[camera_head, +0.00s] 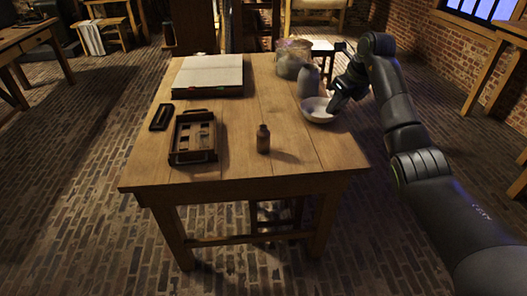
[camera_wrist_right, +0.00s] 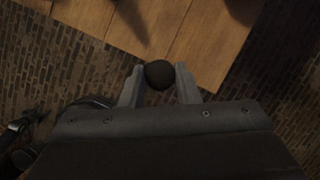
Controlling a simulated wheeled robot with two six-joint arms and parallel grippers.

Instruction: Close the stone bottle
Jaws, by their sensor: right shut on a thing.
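A grey bottle (camera_head: 308,81), which looks like the stone bottle, stands upright at the right rear of the wooden table (camera_head: 230,140). Its mouth is too small to make out. My right gripper (camera_head: 334,107) is at the white bowl near the right edge, in front and to the right of the grey bottle. In the right wrist view my right gripper (camera_wrist_right: 159,85) is shut on a dark, rounded stopper-like piece (camera_wrist_right: 159,73), held between the fingertips. My left gripper is out of view.
The white bowl (camera_head: 318,115) sits beside my right gripper. A glass jar (camera_head: 291,60) stands behind the grey bottle. A small brown bottle (camera_head: 263,139), a wooden tray (camera_head: 193,156), a dark small case (camera_head: 161,117) and an open book (camera_head: 209,75) are also on the table.

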